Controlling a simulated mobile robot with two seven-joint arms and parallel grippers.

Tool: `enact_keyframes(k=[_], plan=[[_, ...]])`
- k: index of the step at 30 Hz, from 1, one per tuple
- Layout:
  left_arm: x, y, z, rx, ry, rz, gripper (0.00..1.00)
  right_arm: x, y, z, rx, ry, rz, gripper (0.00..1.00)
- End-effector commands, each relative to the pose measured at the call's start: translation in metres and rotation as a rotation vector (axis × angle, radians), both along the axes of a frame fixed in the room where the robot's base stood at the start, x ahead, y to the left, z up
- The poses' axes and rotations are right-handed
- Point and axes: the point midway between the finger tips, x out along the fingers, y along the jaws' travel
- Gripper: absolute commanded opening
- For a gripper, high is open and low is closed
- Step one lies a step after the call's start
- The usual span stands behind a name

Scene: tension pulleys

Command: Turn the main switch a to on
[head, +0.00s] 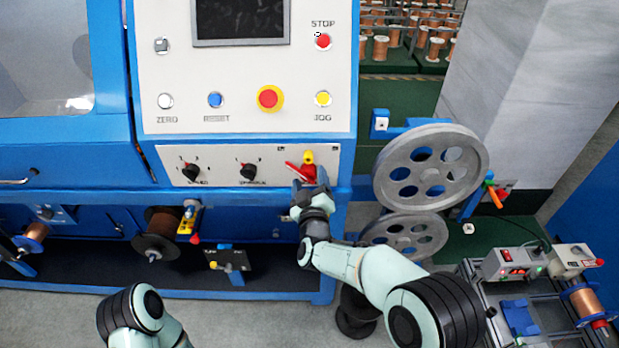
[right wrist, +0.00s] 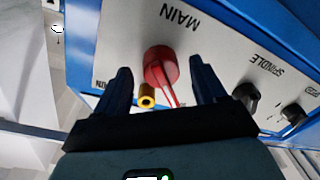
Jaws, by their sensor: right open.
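The red main switch (head: 309,173) sits at the right end of the white control strip, with a yellow piece above it. In the right wrist view the red switch (right wrist: 158,66) is below the upside-down word MAIN, and its thin red lever points down and slightly right. In the head view the lever points up and left. My right gripper (head: 300,190) is just in front of the switch. In the right wrist view its two dark fingers are open, one on each side of the switch, with gaps visible. Contact cannot be told. My left gripper is out of view; only its arm shows.
Two black knobs (head: 248,172) sit left of the switch on the same strip. Above are a red emergency button (head: 268,97) and smaller coloured buttons. A large grey pulley (head: 430,166) stands close to the right of my right arm.

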Motion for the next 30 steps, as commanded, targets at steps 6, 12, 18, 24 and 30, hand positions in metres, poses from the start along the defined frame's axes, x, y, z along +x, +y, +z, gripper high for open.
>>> enact_keyframes(k=[6,12,18,24,30], plan=[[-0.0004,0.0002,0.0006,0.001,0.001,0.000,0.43,0.0121,0.0009,-0.0002,0.000,0.001,0.001,0.70],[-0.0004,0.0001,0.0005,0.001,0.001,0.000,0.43,0.0126,0.0010,-0.0005,0.000,0.001,0.001,0.70],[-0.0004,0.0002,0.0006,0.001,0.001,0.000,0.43,0.0124,0.0010,-0.0004,0.000,0.001,0.001,0.25],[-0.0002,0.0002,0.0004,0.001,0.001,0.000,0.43,0.0123,0.0009,-0.0005,0.002,0.001,0.001,0.00],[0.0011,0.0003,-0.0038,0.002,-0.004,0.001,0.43,0.0121,0.0012,-0.0015,0.037,0.001,0.001,0.00]])
